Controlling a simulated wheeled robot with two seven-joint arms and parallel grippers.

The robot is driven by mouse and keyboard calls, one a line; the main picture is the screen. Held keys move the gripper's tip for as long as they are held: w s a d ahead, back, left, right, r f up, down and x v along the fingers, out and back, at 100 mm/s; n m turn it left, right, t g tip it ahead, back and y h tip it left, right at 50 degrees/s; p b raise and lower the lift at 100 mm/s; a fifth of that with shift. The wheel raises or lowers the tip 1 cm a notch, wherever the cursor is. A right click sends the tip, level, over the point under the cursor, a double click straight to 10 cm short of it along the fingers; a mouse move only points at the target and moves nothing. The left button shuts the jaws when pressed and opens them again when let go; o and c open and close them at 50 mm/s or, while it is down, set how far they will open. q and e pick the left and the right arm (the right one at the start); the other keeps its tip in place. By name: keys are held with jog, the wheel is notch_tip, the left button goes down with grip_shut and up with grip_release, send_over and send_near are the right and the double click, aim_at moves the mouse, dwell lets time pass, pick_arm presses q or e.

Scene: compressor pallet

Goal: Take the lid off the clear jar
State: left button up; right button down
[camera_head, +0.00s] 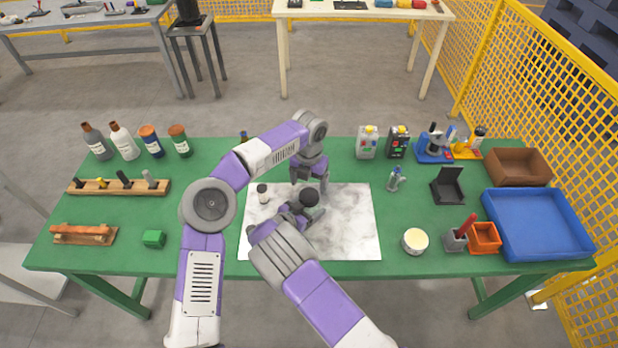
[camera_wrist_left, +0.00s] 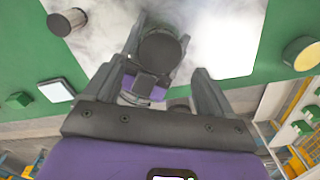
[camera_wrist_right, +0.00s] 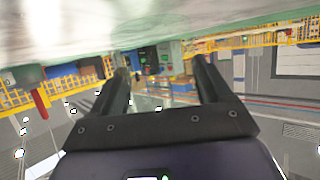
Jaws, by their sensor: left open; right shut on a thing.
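The clear jar is held in my right gripper (camera_head: 298,212) above the marble-look board; its see-through body shows faintly between the right fingers in the right wrist view (camera_wrist_right: 158,100). Its black lid (camera_head: 309,196) is on top and shows as a dark disc in the left wrist view (camera_wrist_left: 160,50). My left gripper (camera_head: 311,184) is open, pointing down, just above and behind the lid in the head view. In the left wrist view the lid shows between and beyond its spread fingers. I cannot tell whether they touch it. Most of the jar's body is hidden.
The pale board (camera_head: 350,225) lies on the green table (camera_head: 215,165). A small dark-capped bottle (camera_head: 263,193) stands on the board's left part. A round cream-topped tub (camera_head: 415,239) and a blue tray (camera_head: 537,225) are at right. Bottles and a wooden rack (camera_head: 118,187) are at left.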

aim_at(309, 194)
pick_arm(q)
jog(key=shift+f, duration=2.6)
jog(key=c, duration=1.1)
jog(key=shift+n, duration=1.8)
jog(key=o, duration=1.2)
